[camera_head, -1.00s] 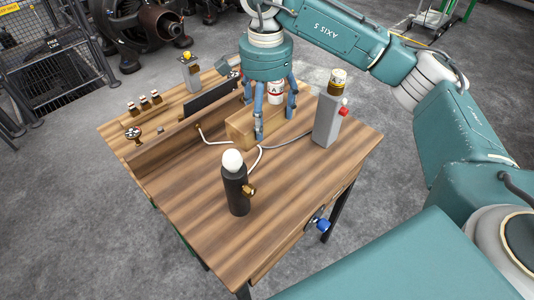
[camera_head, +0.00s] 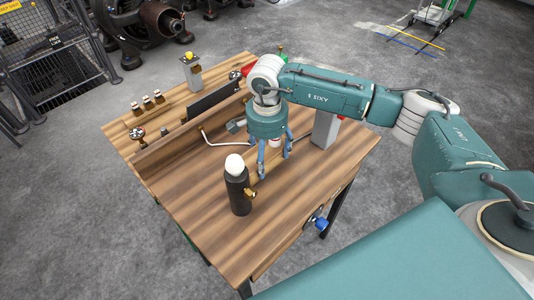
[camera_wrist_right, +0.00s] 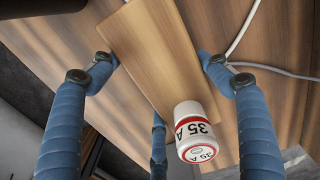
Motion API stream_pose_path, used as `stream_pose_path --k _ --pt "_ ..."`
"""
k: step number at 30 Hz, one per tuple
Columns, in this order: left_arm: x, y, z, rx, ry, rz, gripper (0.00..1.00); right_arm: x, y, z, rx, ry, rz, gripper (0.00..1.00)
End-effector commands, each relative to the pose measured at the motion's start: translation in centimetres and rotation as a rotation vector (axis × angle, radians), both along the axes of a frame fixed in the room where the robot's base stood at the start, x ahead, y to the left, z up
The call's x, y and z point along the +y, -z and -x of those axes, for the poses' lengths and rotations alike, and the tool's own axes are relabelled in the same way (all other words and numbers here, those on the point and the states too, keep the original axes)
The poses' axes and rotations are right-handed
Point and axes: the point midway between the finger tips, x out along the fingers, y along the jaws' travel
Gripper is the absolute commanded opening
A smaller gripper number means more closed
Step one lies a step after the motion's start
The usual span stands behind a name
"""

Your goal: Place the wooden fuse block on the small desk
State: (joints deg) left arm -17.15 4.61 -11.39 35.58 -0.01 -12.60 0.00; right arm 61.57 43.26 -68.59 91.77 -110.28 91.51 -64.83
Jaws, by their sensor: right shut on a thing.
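The small desk (camera_head: 205,235) has a striped wooden top and fills the middle of the head view. My right gripper (camera_head: 272,162) points down over the middle of the desk, behind the black cylinder. In the right wrist view its blue fingers (camera_wrist_right: 160,68) are shut on the wooden fuse block (camera_wrist_right: 150,45), a pale oblong block between them. A white fuse marked 35 A (camera_wrist_right: 197,128) sits at its near end; its white and red body also shows in the head view (camera_head: 275,142). The block is mostly hidden by the gripper in the head view; I cannot tell whether it touches the desktop. My left gripper is out of view.
A black cylinder with a white knob (camera_head: 238,185) stands close in front of the gripper. A grey box (camera_head: 326,130) stands to its right. White and grey cables (camera_head: 228,144) lie on the top behind. The desk's front left is clear.

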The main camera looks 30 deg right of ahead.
Motion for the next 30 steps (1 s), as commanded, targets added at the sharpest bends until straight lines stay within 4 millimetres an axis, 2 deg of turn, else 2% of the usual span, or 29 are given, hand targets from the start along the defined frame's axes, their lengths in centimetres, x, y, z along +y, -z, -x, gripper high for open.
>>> stream_pose_path --k 8,9,12,23,24,26,30 --pt "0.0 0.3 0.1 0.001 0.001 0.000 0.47 0.0 0.1 -0.1 -0.003 -0.001 -0.001 0.26" --pt "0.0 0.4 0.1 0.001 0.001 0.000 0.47 0.0 0.3 0.0 0.000 -0.001 0.000 0.78" --pt "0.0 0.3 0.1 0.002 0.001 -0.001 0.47 0.0 0.2 0.0 0.000 0.000 0.000 0.95" --pt "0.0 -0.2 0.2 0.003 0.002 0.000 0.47 0.0 -0.3 0.0 0.000 0.000 0.000 0.95" --pt "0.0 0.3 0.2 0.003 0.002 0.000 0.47 0.0 -0.4 -0.1 -0.001 0.000 0.001 0.95" --pt "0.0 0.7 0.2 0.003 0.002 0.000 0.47 0.0 -1.0 -0.1 -0.003 0.000 0.000 0.95" --pt "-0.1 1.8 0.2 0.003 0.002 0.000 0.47 0.1 -3.7 -0.2 -0.006 -0.002 -0.001 0.95"
